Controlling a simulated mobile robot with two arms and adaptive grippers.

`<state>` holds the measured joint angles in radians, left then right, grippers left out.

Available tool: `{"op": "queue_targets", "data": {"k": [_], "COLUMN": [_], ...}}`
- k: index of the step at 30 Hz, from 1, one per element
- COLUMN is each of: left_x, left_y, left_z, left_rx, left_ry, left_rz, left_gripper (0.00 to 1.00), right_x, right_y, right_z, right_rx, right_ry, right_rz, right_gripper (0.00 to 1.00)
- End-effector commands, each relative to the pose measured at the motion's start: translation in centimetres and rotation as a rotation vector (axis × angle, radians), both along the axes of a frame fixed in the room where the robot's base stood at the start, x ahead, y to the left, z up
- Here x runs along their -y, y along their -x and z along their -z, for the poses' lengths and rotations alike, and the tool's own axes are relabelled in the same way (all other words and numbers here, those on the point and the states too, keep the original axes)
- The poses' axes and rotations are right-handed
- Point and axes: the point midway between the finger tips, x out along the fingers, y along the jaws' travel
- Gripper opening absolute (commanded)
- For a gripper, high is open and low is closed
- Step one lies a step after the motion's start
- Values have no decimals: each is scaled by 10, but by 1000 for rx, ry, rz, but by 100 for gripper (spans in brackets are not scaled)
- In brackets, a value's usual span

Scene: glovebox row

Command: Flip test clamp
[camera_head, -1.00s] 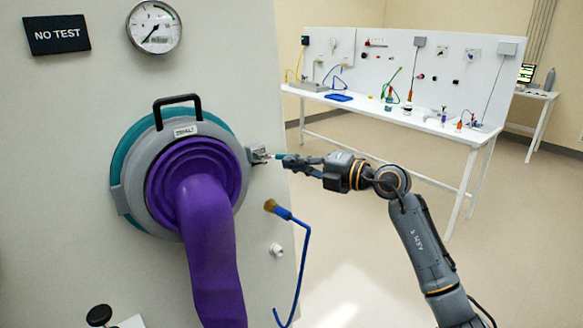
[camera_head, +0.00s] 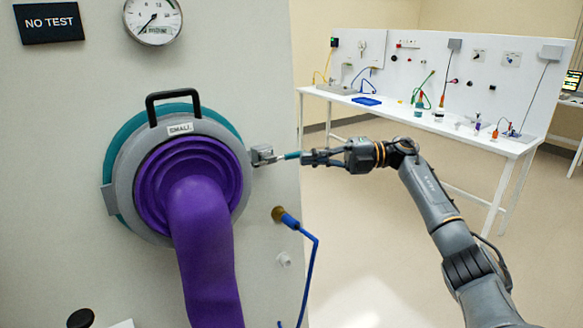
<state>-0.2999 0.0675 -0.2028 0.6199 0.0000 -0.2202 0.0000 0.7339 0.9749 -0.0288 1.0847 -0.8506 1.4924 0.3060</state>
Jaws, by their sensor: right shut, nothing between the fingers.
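The clamp (camera_head: 264,156) is a small grey metal fitting on the right edge of the grey ring (camera_head: 212,128) around the purple glove port. Its teal-tipped lever (camera_head: 291,155) sticks out to the right. My right gripper (camera_head: 305,158) is level with the lever at its outer end, with its fingers pointing left at it. The fingers are shut with nothing held between them. I cannot tell whether they touch the lever tip. My left gripper is not in view.
A purple glove (camera_head: 205,250) hangs from the port. A black handle (camera_head: 172,96) tops the ring. A blue hose (camera_head: 312,260) hangs from a brass-coloured fitting below the clamp. A gauge (camera_head: 153,18) and NO TEST sign (camera_head: 49,22) are above. A white bench (camera_head: 420,125) stands behind.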

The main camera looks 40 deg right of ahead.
Motion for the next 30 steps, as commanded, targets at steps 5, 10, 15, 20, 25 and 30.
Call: {"op": "queue_targets", "data": {"k": [5,10,15,20,25,30], "left_x": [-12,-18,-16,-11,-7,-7], "left_y": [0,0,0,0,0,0], "left_z": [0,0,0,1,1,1], "left_rx": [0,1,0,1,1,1], "left_ry": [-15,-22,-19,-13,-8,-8], "left_rz": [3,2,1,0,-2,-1], "left_gripper": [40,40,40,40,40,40], "right_x": [8,11,12,13,13,13], "right_y": [2,2,1,0,0,0], "right_z": [2,2,3,3,3,2], "right_rx": [-4,-2,-4,-3,-3,-2], "right_ry": [3,2,3,2,2,1], "right_rz": [14,19,21,24,25,27], "right_gripper": [0,0,0,0,0,0]}}
